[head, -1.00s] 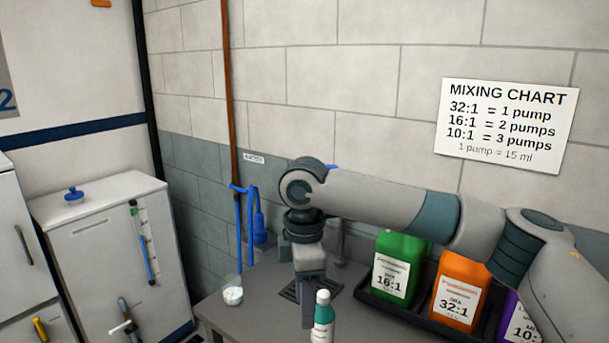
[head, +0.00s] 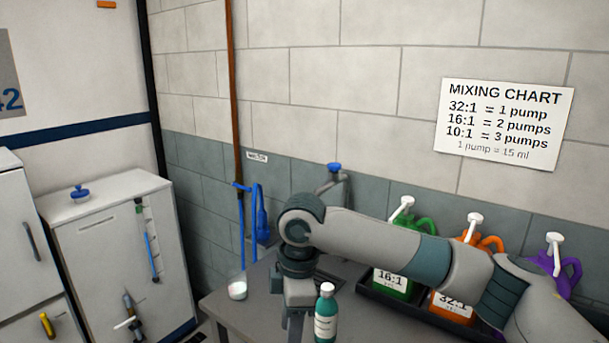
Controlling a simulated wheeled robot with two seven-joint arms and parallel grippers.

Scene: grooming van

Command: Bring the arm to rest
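My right arm comes in from the right and bends down at the wrist. The bottle stands upright. The fingertips are partly cut off or hidden, and I cannot tell whether they are apart or whether they touch the bottle. My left gripper is not in view.
A small clear cup (head: 238,290) with white contents stands at the left of the grey counter (head: 262,318). Green (head: 391,283), orange (head: 452,304) and purple (head: 570,275) pump jugs stand behind my forearm. A tap (head: 334,185) rises behind the wrist. A white cabinet (head: 105,250) is at left.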

